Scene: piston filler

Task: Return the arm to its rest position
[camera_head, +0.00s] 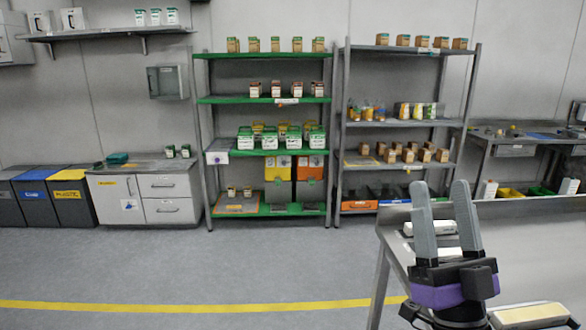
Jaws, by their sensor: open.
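My gripper (441,212) is at the lower right of the head view. Its two long grey fingers point up and stand apart, with nothing between them. A purple band (437,297) and a black body sit below the fingers. The gripper shows in front of a grey metal table (520,240). I cannot tell its exact height above the table. The rest of my arm is mostly out of view.
White items (431,228) lie on the table near my gripper. A green shelf rack (262,99) and a grey rack (400,49) stand at the wall. Bins (70,200) and a cabinet (147,195) are at left. The floor (200,265) is clear around the yellow line.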

